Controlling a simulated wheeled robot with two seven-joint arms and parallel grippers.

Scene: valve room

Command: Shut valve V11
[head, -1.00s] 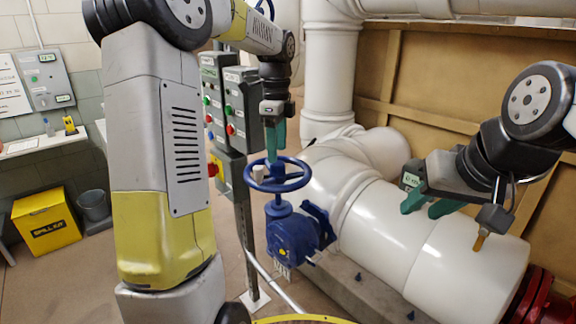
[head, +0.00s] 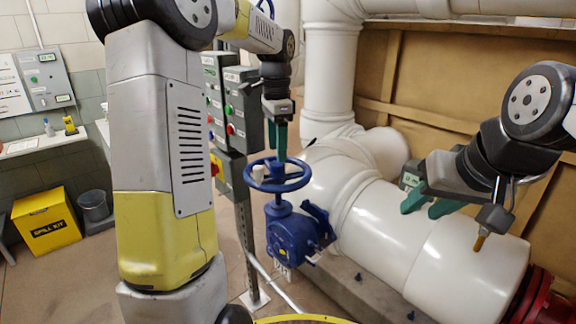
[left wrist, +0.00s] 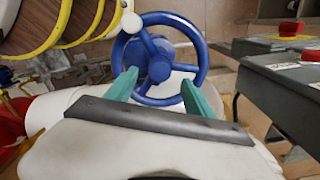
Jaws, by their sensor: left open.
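A blue handwheel (head: 277,175) sits on a blue valve body (head: 292,236) beside the white pipe. A small label below the valve is too small to read, so I cannot confirm V11. My left gripper (head: 278,160) points down with its green fingertips just at the wheel's far side. In the left wrist view the wheel (left wrist: 160,18) lies ahead, and the open left gripper (left wrist: 156,80) has its fingers apart on either side of the wheel's hub. Whether they touch it I cannot tell. My right gripper (head: 428,207) is open and empty in front of the white pipe.
The thick white pipe (head: 400,235) runs to a red flange (head: 540,300) at right. Control boxes (head: 240,105) on a post stand close behind and left of the wheel. A yellow spill kit box (head: 46,220) and a grey bucket (head: 93,206) are far left.

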